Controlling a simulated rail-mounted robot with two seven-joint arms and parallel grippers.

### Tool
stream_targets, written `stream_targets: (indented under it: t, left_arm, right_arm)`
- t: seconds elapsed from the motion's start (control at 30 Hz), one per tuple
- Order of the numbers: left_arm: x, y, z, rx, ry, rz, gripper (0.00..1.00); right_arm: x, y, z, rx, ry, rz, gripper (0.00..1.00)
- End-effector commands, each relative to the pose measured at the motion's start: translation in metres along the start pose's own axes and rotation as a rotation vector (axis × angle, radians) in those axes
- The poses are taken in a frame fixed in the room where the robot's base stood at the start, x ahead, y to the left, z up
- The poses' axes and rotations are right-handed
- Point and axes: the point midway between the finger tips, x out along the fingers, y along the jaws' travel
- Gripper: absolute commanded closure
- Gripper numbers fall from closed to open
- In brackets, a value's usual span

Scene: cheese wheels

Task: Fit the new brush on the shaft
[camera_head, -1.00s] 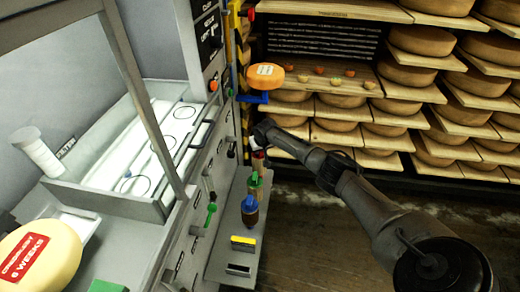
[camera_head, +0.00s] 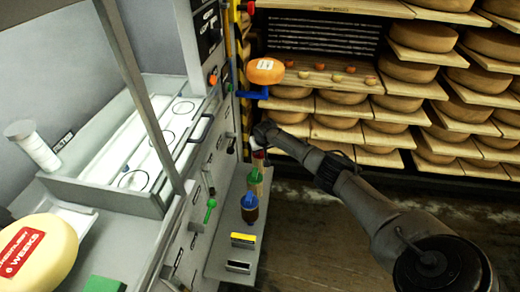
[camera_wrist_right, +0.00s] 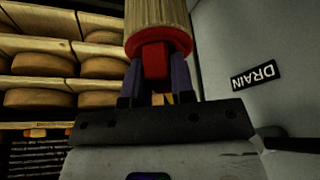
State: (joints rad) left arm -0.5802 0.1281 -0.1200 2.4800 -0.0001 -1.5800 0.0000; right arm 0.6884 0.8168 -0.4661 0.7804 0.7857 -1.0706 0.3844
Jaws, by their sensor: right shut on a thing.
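In the right wrist view my right gripper (camera_wrist_right: 158,85) is shut on the red grip of a brush (camera_wrist_right: 158,25). The brush has a wide red collar and pale tan bristles, which point away from the gripper and run out of the picture. In the head view my right gripper (camera_head: 262,137) is beside the grey machine front, above the narrow shelf. A small red part (camera_head: 258,157) shows just below it; I cannot tell whether it belongs to the brush. I cannot make out the shaft. My left gripper is not in view.
The grey shelf (camera_head: 222,255) holds a green-topped item (camera_head: 255,177), a blue-capped brown bottle (camera_head: 249,208) and a yellow block (camera_head: 243,240). An orange cheese (camera_head: 265,71) sits above a blue bracket (camera_head: 253,94). A DRAIN label (camera_wrist_right: 254,76) is near the brush. Cheese racks stand behind.

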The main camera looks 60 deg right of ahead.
Motion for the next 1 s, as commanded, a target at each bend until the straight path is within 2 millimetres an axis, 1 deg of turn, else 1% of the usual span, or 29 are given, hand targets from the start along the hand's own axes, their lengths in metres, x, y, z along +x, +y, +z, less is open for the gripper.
stream_targets:
  t: [0.5, 1.0]
  left_arm:
    - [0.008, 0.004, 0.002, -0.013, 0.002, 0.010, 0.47]
    - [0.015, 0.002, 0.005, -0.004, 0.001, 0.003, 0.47]
  right_arm:
    - [0.012, 0.000, 0.004, 0.000, 0.001, -0.001, 1.00]
    - [0.023, -0.001, 0.008, 0.000, 0.001, -0.002, 1.00]
